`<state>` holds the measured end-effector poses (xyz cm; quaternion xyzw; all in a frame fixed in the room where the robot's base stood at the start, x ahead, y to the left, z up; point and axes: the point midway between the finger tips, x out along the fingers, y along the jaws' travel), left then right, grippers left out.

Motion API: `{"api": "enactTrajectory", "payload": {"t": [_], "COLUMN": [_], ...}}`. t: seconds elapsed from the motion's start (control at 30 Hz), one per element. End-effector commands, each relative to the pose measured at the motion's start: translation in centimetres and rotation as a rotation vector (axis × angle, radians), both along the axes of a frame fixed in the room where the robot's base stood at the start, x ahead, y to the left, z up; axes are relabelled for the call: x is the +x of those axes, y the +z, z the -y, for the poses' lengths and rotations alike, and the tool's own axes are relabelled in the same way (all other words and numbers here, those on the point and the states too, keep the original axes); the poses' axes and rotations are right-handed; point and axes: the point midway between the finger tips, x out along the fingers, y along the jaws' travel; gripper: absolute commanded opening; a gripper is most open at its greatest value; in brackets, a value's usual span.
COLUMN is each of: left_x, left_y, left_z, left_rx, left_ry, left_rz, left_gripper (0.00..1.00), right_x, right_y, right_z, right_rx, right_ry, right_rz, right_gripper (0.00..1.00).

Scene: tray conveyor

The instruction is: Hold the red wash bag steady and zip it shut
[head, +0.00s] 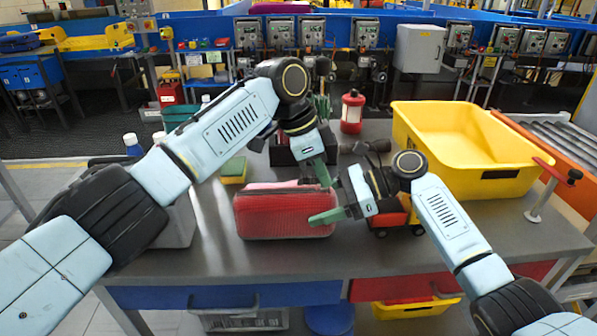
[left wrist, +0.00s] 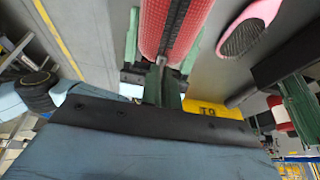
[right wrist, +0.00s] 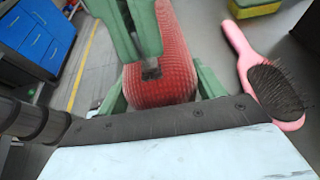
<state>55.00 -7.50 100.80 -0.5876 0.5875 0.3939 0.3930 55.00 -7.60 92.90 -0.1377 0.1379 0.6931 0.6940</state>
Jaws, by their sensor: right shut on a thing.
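The red wash bag (head: 285,215) lies on the grey table in front of me, its dark zip running lengthwise along the top. My right gripper (right wrist: 162,88) is shut on the bag's near end, one green finger on each side. My left gripper (left wrist: 162,78) points down over the same end from above, its fingertips close together at the small grey zip pull (left wrist: 160,61). I cannot tell whether they pinch the pull. How far the zip is closed is unclear, as the gripper covers part of it.
A pink hairbrush (right wrist: 270,82) lies beside the bag, near a yellow-green sponge (head: 234,170). An orange toy truck (head: 416,228) stands close to my right gripper. A large yellow crate (head: 490,175) is at the right, a grey bin (head: 181,222) at the left. A red lantern (head: 352,112) stands behind.

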Motion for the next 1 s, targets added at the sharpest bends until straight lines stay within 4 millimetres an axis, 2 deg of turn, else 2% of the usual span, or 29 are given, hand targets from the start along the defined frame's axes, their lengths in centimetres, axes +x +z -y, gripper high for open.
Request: {"api": "enactTrajectory", "payload": {"t": [0.33,0.5,0.83,1.0], "left_x": [-0.2,-0.1,0.0,0.0], "left_y": [0.1,0.0,0.3,2.4], "left_z": [0.6,0.5,0.2,-0.6], "left_rx": [-0.006,-0.004,-0.003,-0.004], "left_ry": [-0.006,-0.005,-0.001,-0.002], "left_rz": [0.002,0.002,0.002,0.004], "left_gripper": [0.00,0.25,0.25,0.25], "right_x": [-0.1,-0.1,0.0,0.0], "right_y": [-0.1,-0.1,-0.1,-0.1], "right_z": [-0.3,-0.3,-0.1,0.0], "right_rx": [-0.001,0.000,-0.001,-0.001], "right_ry": [0.006,0.005,0.002,0.001], "right_rz": [0.000,0.000,-0.001,0.000], "right_gripper": [0.34,0.34,0.34,0.34]}}
